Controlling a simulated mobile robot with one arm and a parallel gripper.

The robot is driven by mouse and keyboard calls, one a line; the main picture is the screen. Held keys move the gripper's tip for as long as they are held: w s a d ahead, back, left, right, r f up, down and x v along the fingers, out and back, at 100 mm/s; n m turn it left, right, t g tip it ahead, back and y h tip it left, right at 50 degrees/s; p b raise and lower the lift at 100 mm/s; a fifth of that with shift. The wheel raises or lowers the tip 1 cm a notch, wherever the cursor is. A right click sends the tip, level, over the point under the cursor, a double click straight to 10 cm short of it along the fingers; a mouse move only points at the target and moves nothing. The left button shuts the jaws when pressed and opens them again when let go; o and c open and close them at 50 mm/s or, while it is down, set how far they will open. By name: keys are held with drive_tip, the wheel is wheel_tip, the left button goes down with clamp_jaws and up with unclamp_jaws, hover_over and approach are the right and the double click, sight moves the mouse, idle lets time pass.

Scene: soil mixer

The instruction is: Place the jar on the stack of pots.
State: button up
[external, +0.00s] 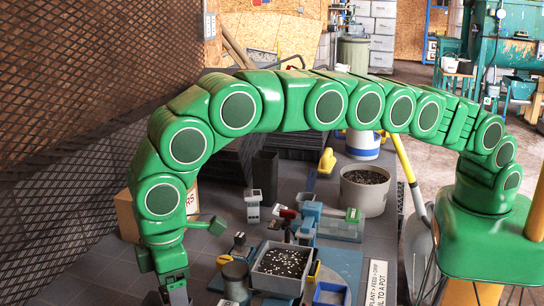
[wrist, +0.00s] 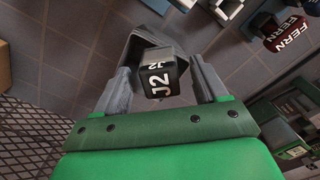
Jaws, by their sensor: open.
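My gripper (external: 177,296) hangs at the bottom left edge of the external view, its tips cut off by the frame. Neither the jar nor the stack of pots can be named with certainty in the external view.
A square soil tray (external: 281,268), a dark cylinder (external: 236,280) and a blue tray (external: 331,294) stand right of my gripper. A soil-filled tub (external: 366,190) is farther back. A red-topped piece marked FERN (wrist: 288,32) is at upper right in the wrist view. A mesh fence (external: 60,190) borders the left.

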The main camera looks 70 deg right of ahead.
wheel_tip(320, 180, up, 9)
drive_tip(key=shift+a+f, duration=0.1)
drive_tip(key=shift+a, duration=0.05)
drive_tip(key=shift+r, duration=0.8)
